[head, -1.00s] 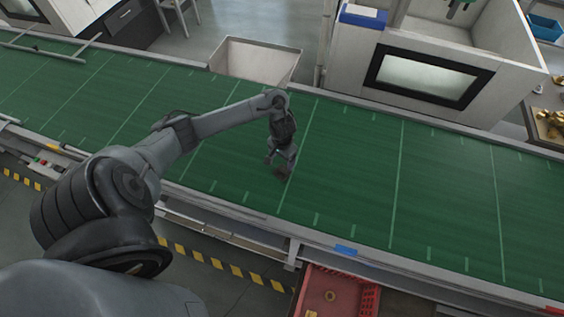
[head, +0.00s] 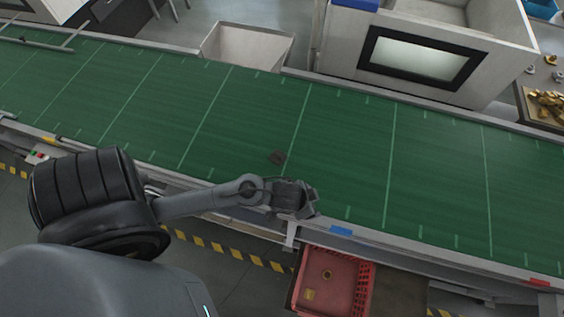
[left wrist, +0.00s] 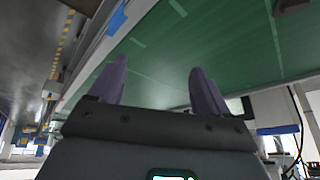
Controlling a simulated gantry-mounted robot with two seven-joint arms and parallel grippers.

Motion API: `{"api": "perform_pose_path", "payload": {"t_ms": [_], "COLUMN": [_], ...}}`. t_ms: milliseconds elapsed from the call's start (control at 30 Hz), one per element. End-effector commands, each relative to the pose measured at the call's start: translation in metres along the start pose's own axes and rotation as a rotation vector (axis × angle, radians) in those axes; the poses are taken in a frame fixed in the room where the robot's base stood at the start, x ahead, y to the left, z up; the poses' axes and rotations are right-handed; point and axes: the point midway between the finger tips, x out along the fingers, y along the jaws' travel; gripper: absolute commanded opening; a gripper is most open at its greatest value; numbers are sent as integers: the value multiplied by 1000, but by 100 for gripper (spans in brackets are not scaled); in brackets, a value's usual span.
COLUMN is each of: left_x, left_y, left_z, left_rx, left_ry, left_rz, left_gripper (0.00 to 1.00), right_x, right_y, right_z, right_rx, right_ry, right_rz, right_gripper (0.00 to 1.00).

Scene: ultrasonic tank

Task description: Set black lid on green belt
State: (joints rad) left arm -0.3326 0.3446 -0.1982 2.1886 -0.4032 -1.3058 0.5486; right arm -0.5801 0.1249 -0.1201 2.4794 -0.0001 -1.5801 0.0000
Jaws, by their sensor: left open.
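A small, dark, flat piece, which looks like the black lid (head: 278,157), lies on the green belt (head: 345,140) in the head view. A dark shape at the top right edge of the left wrist view (left wrist: 291,5) may be the same lid, cut off by the frame. My left gripper (head: 310,205) is over the near edge of the belt, to the lower right of the lid and apart from it. In the left wrist view its two fingers (left wrist: 157,85) stand spread with nothing between them. My right gripper is not in view.
A red basket (head: 368,290) with small items stands below the near belt edge. A white bin (head: 245,48) and a white windowed cabinet (head: 490,65) stand behind the belt. Brass-coloured parts (head: 548,105) lie at the far right. The belt around the lid is clear.

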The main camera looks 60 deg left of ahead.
Motion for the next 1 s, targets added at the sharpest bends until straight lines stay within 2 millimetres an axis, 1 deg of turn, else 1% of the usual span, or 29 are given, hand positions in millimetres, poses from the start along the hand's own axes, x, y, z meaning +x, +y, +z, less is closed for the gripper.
{"api": "perform_pose_path", "payload": {"t_ms": [33,100,200,300,400,467,1000], "left_x": [-18,-39,-63,-78,-85,-87,-86], "left_y": [5,5,3,2,2,2,1], "left_z": [10,22,38,50,56,57,56], "left_rx": [-21,-33,-50,-63,-66,-65,-63], "left_ry": [-20,-57,-105,-138,-155,-158,-157], "left_rz": [2,1,11,24,33,35,34], "left_gripper": [77,77,77,77,77,77,77], "right_x": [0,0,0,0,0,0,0], "right_y": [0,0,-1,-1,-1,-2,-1], "right_z": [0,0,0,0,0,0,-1], "right_rx": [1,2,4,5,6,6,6], "right_ry": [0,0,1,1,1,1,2], "right_rz": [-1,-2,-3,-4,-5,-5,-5], "right_gripper": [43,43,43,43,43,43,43]}}
